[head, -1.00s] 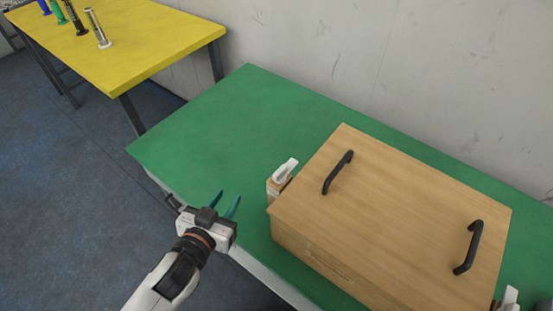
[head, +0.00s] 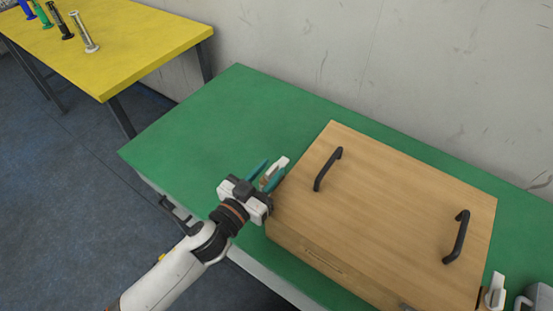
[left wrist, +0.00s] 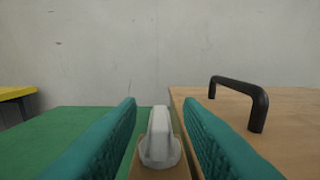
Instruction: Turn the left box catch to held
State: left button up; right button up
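The wooden box (head: 400,190) with two black handles stands on the green table. The left box catch (head: 278,164) is a white lever at the box's left side; the gripper partly hides it in the head view. In the left wrist view the catch (left wrist: 160,140) stands upright between the two teal fingers, with a gap on each side. My left gripper (head: 264,175) is open around the catch. The right box catch (head: 495,289) shows at the box's lower right. My right gripper is not clearly in view; a grey part at the lower right edge cannot be identified.
The green table (head: 200,140) is clear left of the box. A yellow table (head: 130,45) with several coloured upright pieces stands at the upper left. A wall (head: 380,60) runs behind. A black handle (left wrist: 240,98) is right of the fingers in the left wrist view.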

aim_at(277, 163)
pick_arm(q)
jog(key=shift+x, duration=1.7)
grip_shut()
